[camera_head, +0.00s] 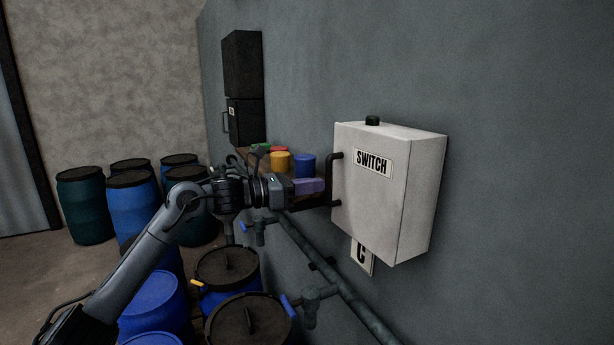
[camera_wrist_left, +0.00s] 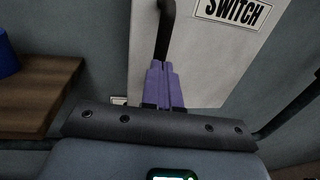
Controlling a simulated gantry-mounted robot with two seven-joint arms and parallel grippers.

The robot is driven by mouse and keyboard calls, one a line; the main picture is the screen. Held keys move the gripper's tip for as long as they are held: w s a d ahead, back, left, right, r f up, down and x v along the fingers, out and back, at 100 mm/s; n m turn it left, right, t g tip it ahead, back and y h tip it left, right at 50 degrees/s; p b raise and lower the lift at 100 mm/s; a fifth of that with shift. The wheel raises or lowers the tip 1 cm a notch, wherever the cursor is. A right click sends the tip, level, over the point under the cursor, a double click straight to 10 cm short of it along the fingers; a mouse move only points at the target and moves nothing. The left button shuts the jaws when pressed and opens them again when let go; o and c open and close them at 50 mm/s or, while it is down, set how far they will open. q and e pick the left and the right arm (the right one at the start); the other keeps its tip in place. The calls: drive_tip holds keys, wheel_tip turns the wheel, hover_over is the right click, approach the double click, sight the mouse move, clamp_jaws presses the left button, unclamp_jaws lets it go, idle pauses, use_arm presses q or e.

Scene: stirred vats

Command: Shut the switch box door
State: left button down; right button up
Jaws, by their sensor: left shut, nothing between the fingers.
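I see no clear gap between door and box, but the left edge is partly hidden. My left gripper (camera_head: 322,186) has purple fingers, shut and empty, at the handle. In the left wrist view, the fingertips (camera_wrist_left: 160,66) meet the lower visible part of the handle (camera_wrist_left: 164,30) in the picture; I cannot tell whether they touch. My right gripper is out of view.
A pipe with valves (camera_head: 330,272) runs along the wall below the box. Several blue and green drums (camera_head: 135,205) and lidded vats (camera_head: 228,265) stand at left and below. A wooden shelf (camera_wrist_left: 40,90) with coloured tubs is left of the box. Wall right of it is clear.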

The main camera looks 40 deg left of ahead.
use_arm(q)
drive_tip(key=shift+w+f+p, duration=0.1)
drive_tip(key=shift+w+p, duration=0.3)
drive_tip(key=shift+w, duration=0.35)
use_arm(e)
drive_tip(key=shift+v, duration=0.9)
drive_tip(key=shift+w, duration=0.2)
use_arm(q)
drive_tip(key=shift+f, duration=0.1)
